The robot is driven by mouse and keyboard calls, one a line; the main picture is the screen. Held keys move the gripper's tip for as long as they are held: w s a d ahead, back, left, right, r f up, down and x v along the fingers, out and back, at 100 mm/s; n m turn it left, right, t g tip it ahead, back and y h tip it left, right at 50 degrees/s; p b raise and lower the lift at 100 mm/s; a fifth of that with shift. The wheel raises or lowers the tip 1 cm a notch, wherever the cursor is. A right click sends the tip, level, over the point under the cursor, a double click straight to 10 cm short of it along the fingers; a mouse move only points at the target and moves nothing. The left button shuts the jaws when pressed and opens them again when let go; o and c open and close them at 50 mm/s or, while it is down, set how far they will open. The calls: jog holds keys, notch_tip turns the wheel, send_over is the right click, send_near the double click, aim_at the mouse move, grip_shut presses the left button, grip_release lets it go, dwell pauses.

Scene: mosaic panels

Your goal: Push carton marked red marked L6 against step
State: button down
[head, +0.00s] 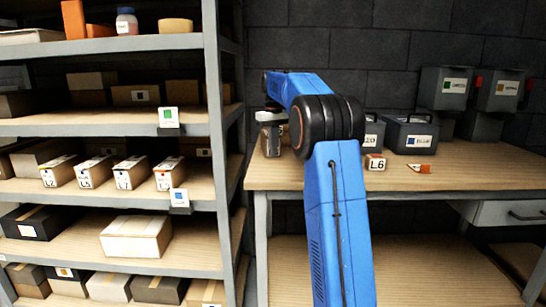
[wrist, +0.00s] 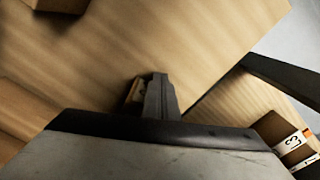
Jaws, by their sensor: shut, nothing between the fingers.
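My gripper (head: 271,140) is over the left end of the workbench, well left of that carton. In the wrist view my gripper's fingers (wrist: 158,95) are together with nothing between them. A small brown object (wrist: 134,92) shows beside the fingertips; I cannot tell if they touch. I cannot pick out the step; my arm hides part of the bench behind it.
A grey shelf rack (head: 215,100) stands at the left, with a row of labelled cartons (head: 130,172) on one board. Dark bins (head: 408,135) stand at the bench's back. A small orange and white marker (head: 419,168) lies right of the L6 carton. The bench's front right is clear.

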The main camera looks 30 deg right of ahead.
jog(key=shift+w+d, duration=0.6)
jog(key=shift+w, duration=0.3)
dwell(0.4)
jog(key=shift+s+a, duration=0.1)
jog(key=shift+s, duration=0.05)
jog(key=shift+s+a, duration=0.75)
jog(key=shift+s, duration=0.35)
notch_tip(320, 180, up, 9)
dwell(1.0)
jog(key=shift+a, duration=0.1)
dwell(0.4)
